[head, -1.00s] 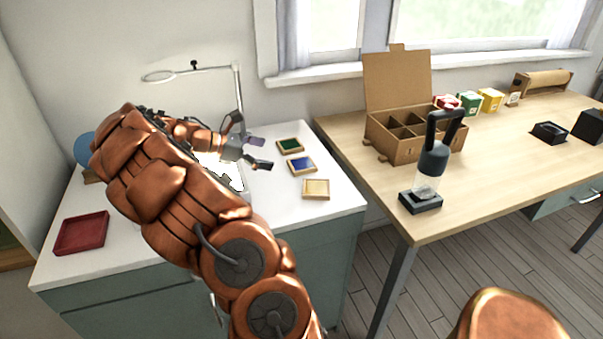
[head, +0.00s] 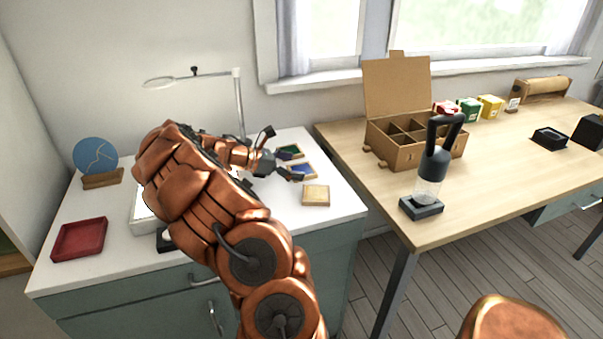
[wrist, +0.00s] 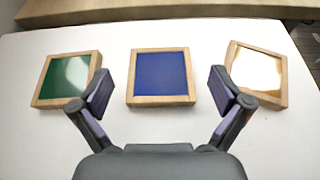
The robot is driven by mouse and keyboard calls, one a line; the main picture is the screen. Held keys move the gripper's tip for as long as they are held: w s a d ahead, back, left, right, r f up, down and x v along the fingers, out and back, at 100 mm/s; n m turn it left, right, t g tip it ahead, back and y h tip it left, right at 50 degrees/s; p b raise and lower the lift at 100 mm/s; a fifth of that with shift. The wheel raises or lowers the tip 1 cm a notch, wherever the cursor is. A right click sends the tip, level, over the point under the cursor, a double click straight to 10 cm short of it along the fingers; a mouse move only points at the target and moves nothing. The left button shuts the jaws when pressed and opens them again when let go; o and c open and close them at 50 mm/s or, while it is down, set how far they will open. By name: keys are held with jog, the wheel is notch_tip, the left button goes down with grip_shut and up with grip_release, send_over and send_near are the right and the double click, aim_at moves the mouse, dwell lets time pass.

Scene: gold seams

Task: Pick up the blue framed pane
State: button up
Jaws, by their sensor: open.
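The blue framed pane (wrist: 161,75) lies flat on the white worktop, centred in the wrist view, with a light wooden frame around it. In the head view the blue pane (head: 304,171) is partly hidden by my gripper. My gripper (wrist: 160,90) is open and empty, its two fingers spread on either side of the blue pane's near part in the wrist view. In the head view my gripper (head: 282,155) is beside the panes, above the worktop. I cannot tell its exact height over the pane.
A green framed pane (wrist: 70,78) lies to the left and a clear gold-toned framed pane (wrist: 256,73) to the right, with gaps between. A lamp (head: 239,105), red tray (head: 80,238) and blue disc (head: 95,156) share the worktop. A cardboard box (head: 397,157) stands on the wooden table.

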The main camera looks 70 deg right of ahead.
aim_at(310, 168)
jog(key=shift+x, duration=1.7)
jog(key=shift+c, duration=0.3)
jog(key=c, duration=1.1)
jog(key=shift+r, duration=0.1)
